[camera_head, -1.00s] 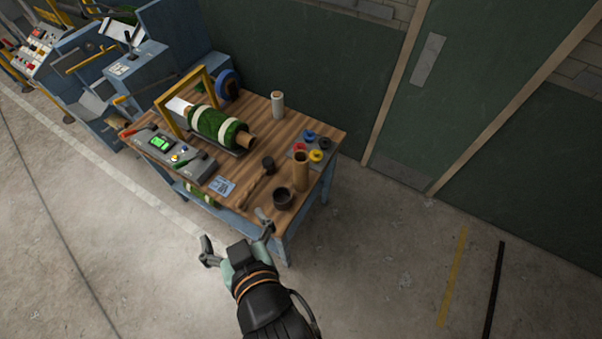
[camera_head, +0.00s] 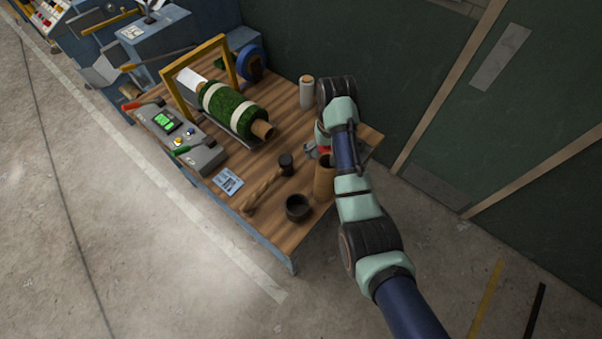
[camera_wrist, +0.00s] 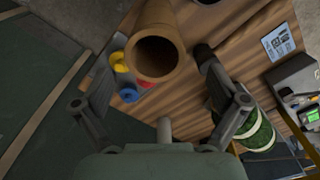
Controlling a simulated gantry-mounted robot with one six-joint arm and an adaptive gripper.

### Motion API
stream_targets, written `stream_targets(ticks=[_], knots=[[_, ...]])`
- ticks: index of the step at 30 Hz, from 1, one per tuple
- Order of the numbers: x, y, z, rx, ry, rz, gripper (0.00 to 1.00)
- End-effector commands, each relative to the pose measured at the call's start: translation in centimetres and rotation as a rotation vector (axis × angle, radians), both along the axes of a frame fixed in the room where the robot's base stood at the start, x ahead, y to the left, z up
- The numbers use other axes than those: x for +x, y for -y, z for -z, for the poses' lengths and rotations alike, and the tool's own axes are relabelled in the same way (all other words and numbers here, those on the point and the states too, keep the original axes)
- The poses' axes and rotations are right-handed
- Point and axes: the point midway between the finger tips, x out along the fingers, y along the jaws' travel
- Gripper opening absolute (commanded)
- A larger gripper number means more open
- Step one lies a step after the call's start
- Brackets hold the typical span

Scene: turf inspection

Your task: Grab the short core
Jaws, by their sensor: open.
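The short core, a brown cardboard tube (camera_head: 324,180), stands upright near the table's front right corner, partly behind my arm. In the wrist view its open top end (camera_wrist: 155,52) faces the camera, just beyond and between my fingers. My gripper (camera_wrist: 157,80) is open, with one finger on each side of the picture and nothing held. In the head view my arm hides most of the gripper, though a grey finger shows beside the tube. I cannot tell the exact gap between the fingers and the tube.
A dark cup (camera_head: 298,208) and a black-headed mallet (camera_head: 264,188) lie near the tube. A pale roll (camera_head: 306,92) stands behind. A green turf roll (camera_head: 232,108) fills the table's middle.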

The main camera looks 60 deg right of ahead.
Motion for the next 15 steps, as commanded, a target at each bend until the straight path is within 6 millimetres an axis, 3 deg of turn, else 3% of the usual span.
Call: stream_targets(ticks=[3, 15], knots=[[-0.1, 0.0, 0.2, 0.003, -0.002, 0.001, 0.97], [-0.5, -0.1, 4.2, 0.003, -0.002, -0.001, 0.97]])
